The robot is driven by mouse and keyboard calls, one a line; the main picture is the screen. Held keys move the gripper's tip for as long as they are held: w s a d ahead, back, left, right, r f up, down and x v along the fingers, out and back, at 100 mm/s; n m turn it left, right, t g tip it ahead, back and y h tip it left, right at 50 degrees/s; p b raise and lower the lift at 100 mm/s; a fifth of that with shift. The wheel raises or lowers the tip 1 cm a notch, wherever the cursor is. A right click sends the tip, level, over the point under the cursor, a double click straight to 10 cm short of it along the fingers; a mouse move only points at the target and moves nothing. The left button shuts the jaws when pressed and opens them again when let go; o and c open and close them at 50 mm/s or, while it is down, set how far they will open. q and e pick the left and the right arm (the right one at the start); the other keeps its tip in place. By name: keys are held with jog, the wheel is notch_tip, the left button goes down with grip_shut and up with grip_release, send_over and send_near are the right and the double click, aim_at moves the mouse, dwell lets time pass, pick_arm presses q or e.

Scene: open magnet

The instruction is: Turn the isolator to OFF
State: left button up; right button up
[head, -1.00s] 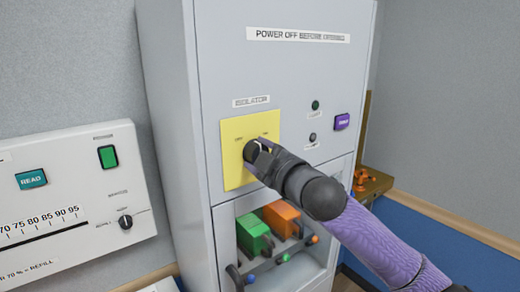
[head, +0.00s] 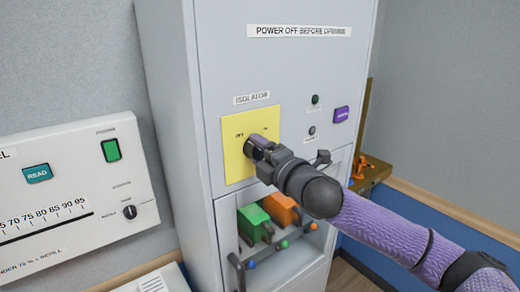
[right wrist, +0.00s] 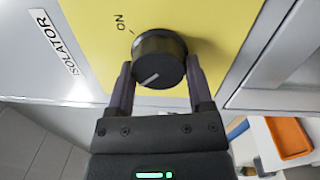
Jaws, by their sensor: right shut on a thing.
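The isolator is a round black knob (right wrist: 160,58) on a yellow plate (head: 236,163) on the grey cabinet front. In the right wrist view the knob sits between the two fingers of my right gripper (right wrist: 160,85), which are shut on its sides. A white line on the knob face points to the lower left there, not straight at the ON mark (right wrist: 120,21). In the head view the OFF mark (head: 240,136) shows at the plate's upper left, and my right gripper (head: 258,147) largely hides the knob. My left gripper is not in view.
Below the plate is an open bay with a green block (head: 252,222) and an orange block (head: 281,208). A purple button (head: 341,115) is to the right of the plate. A white gauge panel (head: 75,190) stands at the left.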

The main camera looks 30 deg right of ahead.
jog(key=shift+n, duration=0.3)
jog(key=o, duration=1.3)
jog(key=shift+c, duration=0.2)
jog(key=s+b, duration=0.3)
jog(key=s, duration=0.6)
jog(key=shift+s+d+f, duration=0.3)
jog(key=shift+s+d, duration=0.1)
